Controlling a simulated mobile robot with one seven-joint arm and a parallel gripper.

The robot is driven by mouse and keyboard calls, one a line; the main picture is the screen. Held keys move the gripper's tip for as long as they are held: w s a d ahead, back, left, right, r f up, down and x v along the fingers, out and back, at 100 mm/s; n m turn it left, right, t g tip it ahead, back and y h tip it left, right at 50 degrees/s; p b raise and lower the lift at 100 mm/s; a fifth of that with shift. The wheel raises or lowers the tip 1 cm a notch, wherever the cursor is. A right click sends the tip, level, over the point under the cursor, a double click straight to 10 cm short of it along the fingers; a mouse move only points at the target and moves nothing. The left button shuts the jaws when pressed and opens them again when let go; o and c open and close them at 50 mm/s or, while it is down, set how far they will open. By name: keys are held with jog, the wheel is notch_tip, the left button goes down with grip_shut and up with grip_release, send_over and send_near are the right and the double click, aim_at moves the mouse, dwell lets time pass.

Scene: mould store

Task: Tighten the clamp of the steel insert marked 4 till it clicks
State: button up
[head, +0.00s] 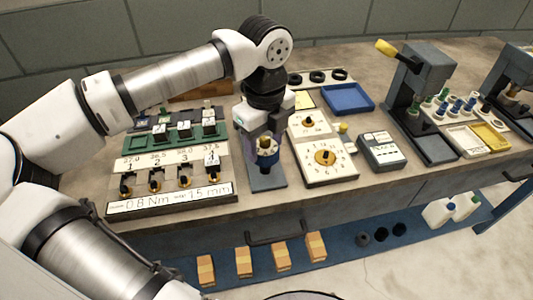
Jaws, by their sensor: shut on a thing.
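A row of clamps stands on a board with a label reading "0.8 Nm" and "1.5 mm" (170,198), left of my gripper. The steel insert marked 4 (212,158) is at the right end of this row, under the value 37.5. Its clamp (213,177) sits just below; its setting is too small to tell. My gripper (266,138) points down and is shut on a blue round tool (267,157) with a brass-coloured top. The tool is over a grey stand plate (267,182); I cannot tell whether it touches it.
Right of my gripper are a dial board (340,172), a keypad box (384,150), a blue tray (347,98) and a grey press (428,80) with a yellow handle.

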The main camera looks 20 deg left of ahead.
jog(key=shift+c, duration=1.4)
jog(key=shift+r, duration=0.15)
jog(key=shift+r+p, duration=0.6)
jog(key=shift+r, duration=1.05)
